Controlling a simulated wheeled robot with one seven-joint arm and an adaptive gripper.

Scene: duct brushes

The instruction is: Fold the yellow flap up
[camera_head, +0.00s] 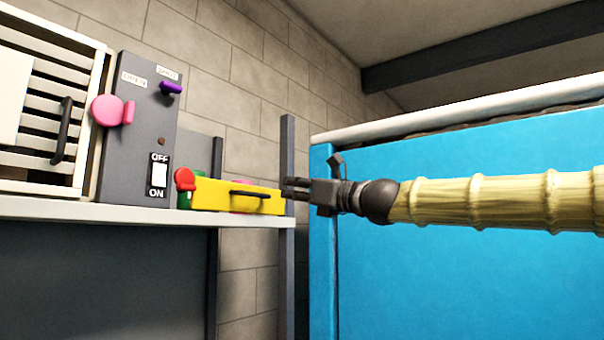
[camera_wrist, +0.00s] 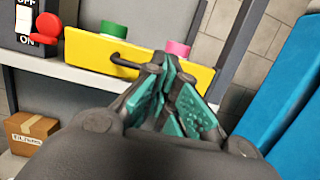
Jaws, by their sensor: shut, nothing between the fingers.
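The yellow flap (camera_head: 215,195) stands along the front edge of the shelf, with a dark bar handle (camera_head: 249,193) on its face. A red knob (camera_head: 184,179) sits at its left end. In the wrist view the yellow flap (camera_wrist: 90,50) lies beyond my fingers, and its handle (camera_wrist: 125,62) shows just left of the fingertips. My gripper (camera_head: 290,188) is shut and empty, near the flap's right end. In the wrist view my gripper (camera_wrist: 163,62) covers part of the flap's right side. I cannot tell whether the fingertips touch the flap.
A grey panel (camera_head: 135,165) with a switch and knobs stands left of the flap. A white slatted unit (camera_head: 40,45) is further left. Green (camera_wrist: 113,29) and pink (camera_wrist: 178,48) pieces are behind the flap. A large blue body (camera_head: 450,260) fills the right. A cardboard box (camera_wrist: 28,134) sits below the shelf (camera_head: 100,211).

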